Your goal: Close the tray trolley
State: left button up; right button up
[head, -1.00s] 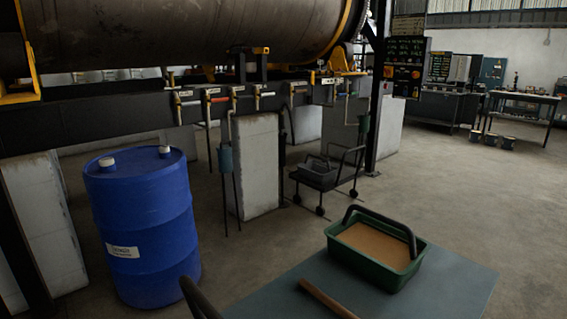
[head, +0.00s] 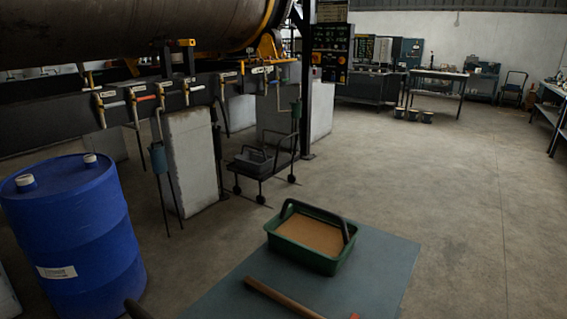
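A small dark trolley (head: 264,176) on wheels stands on the floor beyond the bench, with a grey handled tray (head: 254,158) on it and an upright push handle on its right side. Another small wheeled trolley or cart (head: 513,86) stands far off by the back wall at the right; its details are too small to tell. Neither of my grippers shows in the head view.
A blue-grey bench top (head: 385,255) in front bears a green tote (head: 318,262) of brown material and a wooden handle (head: 284,300). A blue drum (head: 70,235) stands left. Concrete piers (head: 190,160) support the large cylinder. Floor at right is open.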

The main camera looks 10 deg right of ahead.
aim_at(282, 161)
jog(key=z, duration=3.05)
jog(key=i+l+z, duration=0.1)
jog(key=i, duration=0.3)
jog(key=i+l, duration=0.2)
jog(key=i, duration=0.2)
jog(key=i+j+u, duration=0.2)
jog(key=i+u, duration=0.75)
jog(key=i+l+u, duration=0.1)
jog(key=i+u, duration=0.5)
jog(key=i, duration=1)
jog(key=i+l+u, duration=0.15)
jog(key=i, duration=1)
jog(key=i+j+u, duration=0.1)
jog(key=i+u, duration=0.85)
jog(key=i+l+u, duration=0.2)
jog(key=i+u, duration=0.25)
jog(key=i+j+u, duration=0.25)
jog(key=i+u, duration=0.65)
jog(key=i, duration=0.15)
jog(key=i+u, duration=0.65)
jog(key=i, duration=0.35)
jog(key=i+l+u, duration=0.1)
jog(key=i+u, duration=0.15)
jog(key=i, duration=0.25)
jog(key=i+l+u, duration=0.2)
jog(key=i, duration=0.35)
